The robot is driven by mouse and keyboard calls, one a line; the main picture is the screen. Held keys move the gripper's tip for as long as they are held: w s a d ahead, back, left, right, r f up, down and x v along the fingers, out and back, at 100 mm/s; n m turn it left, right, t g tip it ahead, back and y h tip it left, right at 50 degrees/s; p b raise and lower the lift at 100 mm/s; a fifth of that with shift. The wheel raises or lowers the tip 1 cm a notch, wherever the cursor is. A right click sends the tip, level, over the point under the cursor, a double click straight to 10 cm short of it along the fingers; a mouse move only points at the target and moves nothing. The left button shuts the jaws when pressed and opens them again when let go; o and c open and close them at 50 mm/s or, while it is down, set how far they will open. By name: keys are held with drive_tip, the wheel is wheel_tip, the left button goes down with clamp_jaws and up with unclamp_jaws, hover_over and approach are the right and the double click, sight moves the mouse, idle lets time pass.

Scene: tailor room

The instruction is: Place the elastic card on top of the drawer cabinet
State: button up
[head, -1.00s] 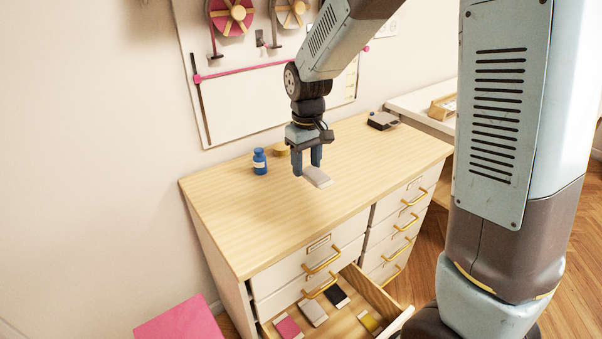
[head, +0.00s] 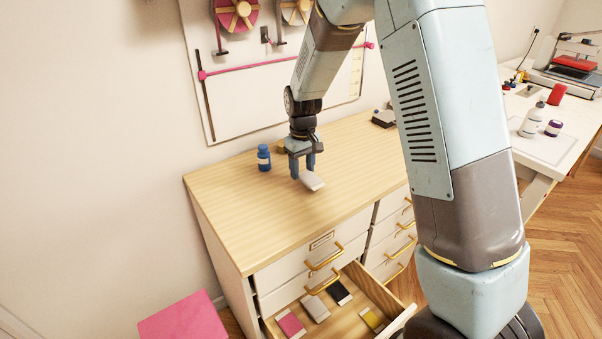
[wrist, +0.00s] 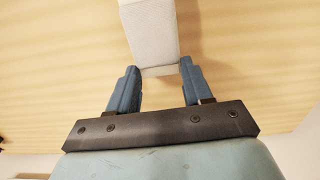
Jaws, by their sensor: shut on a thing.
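My gripper (head: 303,174) is over the wooden top of the drawer cabinet (head: 255,215), in the head view. It is shut on a pale, flat card (head: 312,181), the elastic card, which juts out to the right of the fingers. In the wrist view the white card (wrist: 152,32) extends forward from between the two blue fingertips (wrist: 158,72), above the wood grain. The card is close to the cabinet top; I cannot tell whether it touches it.
A blue bottle (head: 264,158) stands left of my gripper on the cabinet top. A dark object (head: 384,118) sits at its far right end. A lower drawer (head: 350,322) is open, with several cards inside. The front left of the top is clear.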

wheel_tip(320, 180, down, 2)
drive_tip(key=shift+f, duration=0.1)
drive_tip(key=o, duration=1)
